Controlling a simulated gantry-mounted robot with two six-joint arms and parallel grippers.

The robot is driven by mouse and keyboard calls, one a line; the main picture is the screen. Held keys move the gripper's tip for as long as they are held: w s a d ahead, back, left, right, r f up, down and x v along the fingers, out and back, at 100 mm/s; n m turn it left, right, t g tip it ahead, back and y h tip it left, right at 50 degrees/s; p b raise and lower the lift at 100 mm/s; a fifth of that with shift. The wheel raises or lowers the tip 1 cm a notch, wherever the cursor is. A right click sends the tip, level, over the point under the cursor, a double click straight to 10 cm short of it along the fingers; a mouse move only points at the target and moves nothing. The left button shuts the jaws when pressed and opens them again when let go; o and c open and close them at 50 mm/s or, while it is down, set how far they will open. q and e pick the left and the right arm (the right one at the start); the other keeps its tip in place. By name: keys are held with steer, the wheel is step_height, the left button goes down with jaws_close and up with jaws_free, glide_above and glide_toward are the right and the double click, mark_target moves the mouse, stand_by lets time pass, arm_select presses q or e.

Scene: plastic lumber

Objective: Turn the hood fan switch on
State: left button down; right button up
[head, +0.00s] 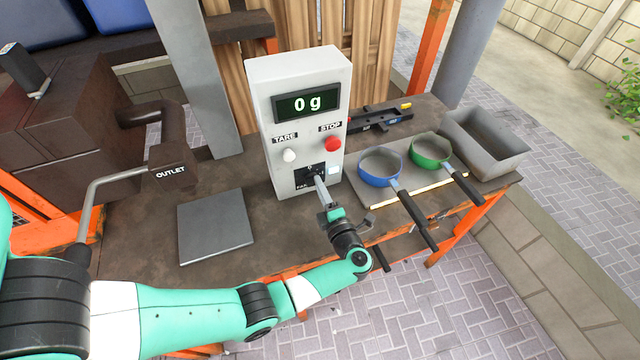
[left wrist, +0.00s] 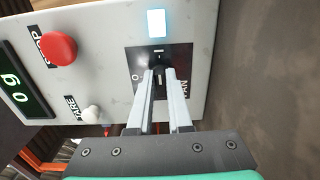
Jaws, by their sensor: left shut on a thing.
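The fan switch is a small black rotary knob (left wrist: 159,75) on a dark plate (head: 305,177) low on the front of the white control box (head: 300,75). The plate is marked FAN, with a 0 beside the knob in the left wrist view. My left gripper (head: 318,180) reaches the plate from the front, and its two fingers (left wrist: 161,85) are shut on the knob. The fingers hide part of the plate and its marks. A small square lamp (left wrist: 156,23) by the plate glows pale blue-white; it also shows in the head view (head: 334,169). My right gripper is not in view.
The box carries a red STOP button (head: 332,144), a white TARE button (head: 289,156) and a display (head: 307,104) reading 0 g. A blue pan (head: 380,166) and a green pan (head: 430,150) stand to the right, handles toward the front. A grey plate (head: 215,225) lies left.

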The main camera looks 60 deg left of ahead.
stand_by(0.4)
arm_select(q)
steer(key=c, duration=0.8)
jaws_free()
steer(key=shift+c, duration=0.2)
steer(key=d, duration=0.7)
steer(key=s+d, duration=0.1)
steer(key=d, duration=0.3)
steer(key=shift+d, duration=0.35)
steer(key=shift+a, duration=0.1)
